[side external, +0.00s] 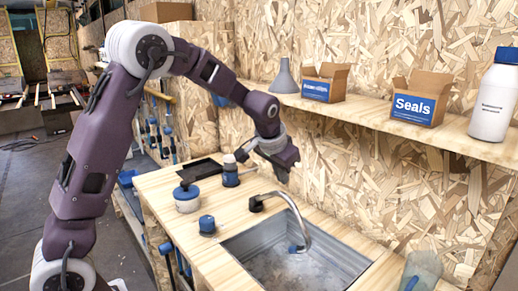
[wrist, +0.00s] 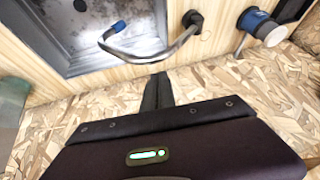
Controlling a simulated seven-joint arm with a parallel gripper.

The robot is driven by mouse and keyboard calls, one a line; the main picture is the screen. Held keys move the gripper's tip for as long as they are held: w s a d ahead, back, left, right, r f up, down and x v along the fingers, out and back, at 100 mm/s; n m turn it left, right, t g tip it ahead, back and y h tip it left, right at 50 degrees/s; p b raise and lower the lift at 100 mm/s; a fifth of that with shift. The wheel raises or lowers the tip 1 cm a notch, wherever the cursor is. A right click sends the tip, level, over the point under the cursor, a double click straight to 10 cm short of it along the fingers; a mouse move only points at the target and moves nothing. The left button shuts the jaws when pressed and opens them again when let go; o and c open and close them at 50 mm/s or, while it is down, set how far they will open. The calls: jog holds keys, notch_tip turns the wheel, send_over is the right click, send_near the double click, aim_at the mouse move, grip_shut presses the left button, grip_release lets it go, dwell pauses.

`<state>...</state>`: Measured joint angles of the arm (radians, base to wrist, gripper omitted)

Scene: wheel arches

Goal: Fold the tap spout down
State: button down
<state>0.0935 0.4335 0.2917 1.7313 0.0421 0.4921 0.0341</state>
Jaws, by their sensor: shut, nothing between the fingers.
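The tap spout (side external: 292,207) is a curved metal tube. It runs from a black base (side external: 257,203) on the counter behind the sink, arching over the basin to a blue tip (side external: 297,248). In the wrist view the spout (wrist: 150,57) crosses the top, with its black base (wrist: 193,20) at right and blue tip (wrist: 118,27) at left. My gripper (side external: 283,180) is above the counter's wall side, behind the spout. Its fingers (wrist: 157,78) are together and empty, and look close to the spout's bend. Contact cannot be told.
The metal sink (side external: 235,247) is set in the wooden counter. A blue-and-white jar (side external: 187,199), a small blue item (side external: 207,224) and a blue-and-white cylinder (side external: 230,176) stand to the left. The shelf (side external: 420,135) above carries boxes (side external: 413,99) and a white bottle (side external: 493,100).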

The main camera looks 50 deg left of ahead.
jog(key=d+f+y, duration=0.1)
jog(key=f, duration=0.1)
jog(key=d+f+y, duration=0.1)
jog(key=d+f, duration=0.1)
jog(key=d+f+m+y, duration=0.1)
jog(key=d+f+y, duration=0.1)
jog(key=f, duration=0.1)
jog(key=shift+d, duration=0.2)
jog(key=shift+d+f+y, duration=0.15)
jog(key=shift+d+f, duration=0.1)
jog(key=shift+f, duration=0.5)
jog(key=shift+d+f+y, duration=0.15)
jog(key=shift+d+f, duration=0.1)
jog(key=shift+f, duration=0.5)
jog(key=shift+r, duration=0.1)
send_near(296, 218)
notch_tip(296, 218, up, 4)
jog(key=s+d, duration=0.2)
jog(key=s+a+r+h, duration=0.1)
jog(key=s+r+h, duration=0.2)
jog(key=s, duration=1.1)
jog(key=s+a+r+h, duration=0.2)
jog(key=s+r+h, duration=0.2)
jog(key=s, duration=1.1)
jog(key=shift+a, duration=0.2)
